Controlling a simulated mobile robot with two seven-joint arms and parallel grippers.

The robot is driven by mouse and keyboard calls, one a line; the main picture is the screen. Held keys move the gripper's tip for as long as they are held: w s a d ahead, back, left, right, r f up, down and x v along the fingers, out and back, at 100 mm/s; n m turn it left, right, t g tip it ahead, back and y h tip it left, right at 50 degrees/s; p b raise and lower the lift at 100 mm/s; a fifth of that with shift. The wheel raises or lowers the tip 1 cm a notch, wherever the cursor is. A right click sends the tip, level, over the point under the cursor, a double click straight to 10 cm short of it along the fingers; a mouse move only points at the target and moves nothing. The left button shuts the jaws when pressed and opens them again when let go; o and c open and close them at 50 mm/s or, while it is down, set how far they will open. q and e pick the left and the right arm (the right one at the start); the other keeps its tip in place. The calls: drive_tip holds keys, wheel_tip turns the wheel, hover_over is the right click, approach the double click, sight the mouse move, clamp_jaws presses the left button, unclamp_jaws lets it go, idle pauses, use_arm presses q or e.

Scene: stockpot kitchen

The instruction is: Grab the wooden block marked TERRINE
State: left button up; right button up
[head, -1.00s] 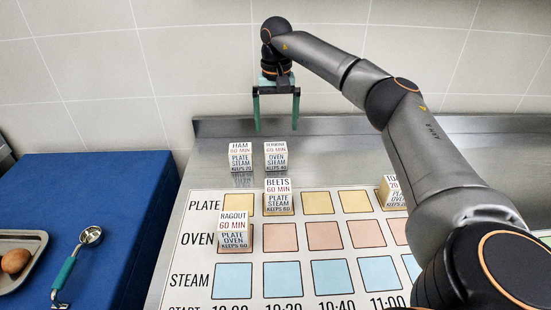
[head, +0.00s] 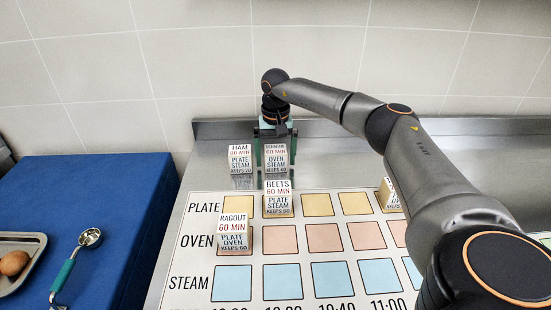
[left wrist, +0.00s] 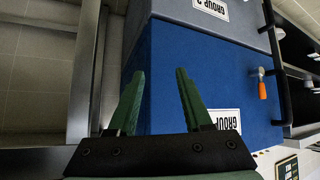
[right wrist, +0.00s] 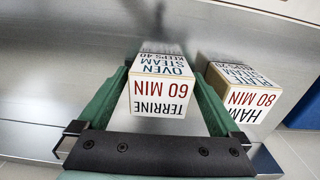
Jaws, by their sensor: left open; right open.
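The TERRINE block (head: 275,158) is a pale block with printed faces, standing on the steel counter behind the chart. In the right wrist view its top (right wrist: 160,94) reads TERRINE, 60 MIN, and it sits between the fingers. My right gripper (head: 275,146) is open and lowered around the block, one finger at each side; I cannot tell whether either finger touches it. In the right wrist view the right gripper (right wrist: 158,90) shows both green fingers spread. My left gripper (left wrist: 158,85) is open and empty, away from the block, and out of the head view.
The HAM block (head: 240,159) stands close left of the TERRINE block, beside a right finger. The BEETS block (head: 279,200) and RAGOUT block (head: 233,236) stand on the chart (head: 190,275). Another block (head: 389,196) is partly hidden by my right arm. A blue cabinet (head: 80,200) is at left.

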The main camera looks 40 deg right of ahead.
drive_tip(key=shift+c, duration=0.2)
drive_tip(key=c, duration=1.3)
drive_tip(key=shift+r, duration=0.1)
drive_tip(key=shift+c, duration=0.2)
